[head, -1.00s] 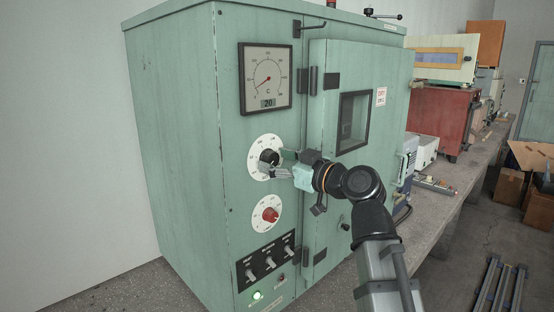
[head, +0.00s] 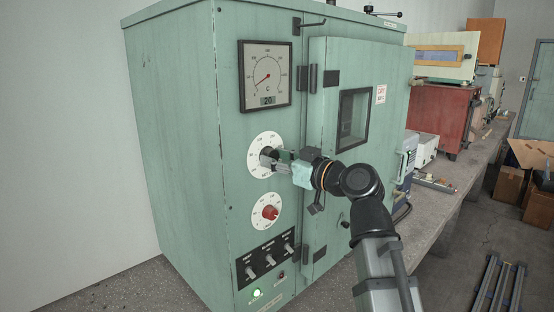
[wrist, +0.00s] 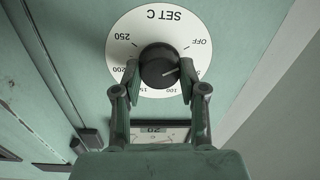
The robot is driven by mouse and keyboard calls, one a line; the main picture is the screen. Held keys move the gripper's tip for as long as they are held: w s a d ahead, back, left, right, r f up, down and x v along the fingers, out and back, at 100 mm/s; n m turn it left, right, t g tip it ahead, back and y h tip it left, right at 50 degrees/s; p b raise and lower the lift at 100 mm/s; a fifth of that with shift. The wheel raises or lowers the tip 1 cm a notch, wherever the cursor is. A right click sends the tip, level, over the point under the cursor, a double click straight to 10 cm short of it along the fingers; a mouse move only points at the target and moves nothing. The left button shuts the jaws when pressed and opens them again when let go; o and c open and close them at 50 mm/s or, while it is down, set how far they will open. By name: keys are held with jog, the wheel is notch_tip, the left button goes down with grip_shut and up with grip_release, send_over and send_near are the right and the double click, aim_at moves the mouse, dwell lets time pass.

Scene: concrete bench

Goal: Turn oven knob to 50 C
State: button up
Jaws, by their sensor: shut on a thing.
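The black oven knob (wrist: 158,62) sits at the centre of the white SET C dial (wrist: 135,26), which appears upside down in the wrist view. My gripper (wrist: 159,78) is shut on the knob, one finger on each side. A pale mark on the knob points right in the wrist view, between OFF and 100. The scale there is partly hidden by the right finger. In the head view my gripper (head: 270,161) covers most of the knob on the upper white dial (head: 257,146). The gauge (head: 266,75) above shows 20 in its window.
A red knob (head: 270,213) on a second white dial lies below. Under it is a black panel with several switches (head: 268,261) and a lit green lamp (head: 256,294). The closed oven door (head: 385,125) stands right of the dials, with a handle jutting out.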

jog(key=m, duration=0.4)
jog(key=shift+m, duration=0.4)
jog(key=shift+m+t+p, duration=0.3)
jog(key=shift+m+p, duration=0.55)
jog(key=shift+m, duration=1.35)
jog(key=shift+w, duration=0.1)
jog(key=o, duration=1.1)
jog(key=shift+o, duration=0.2)
jog(key=v, duration=1.2)
jog(key=shift+f, duration=0.15)
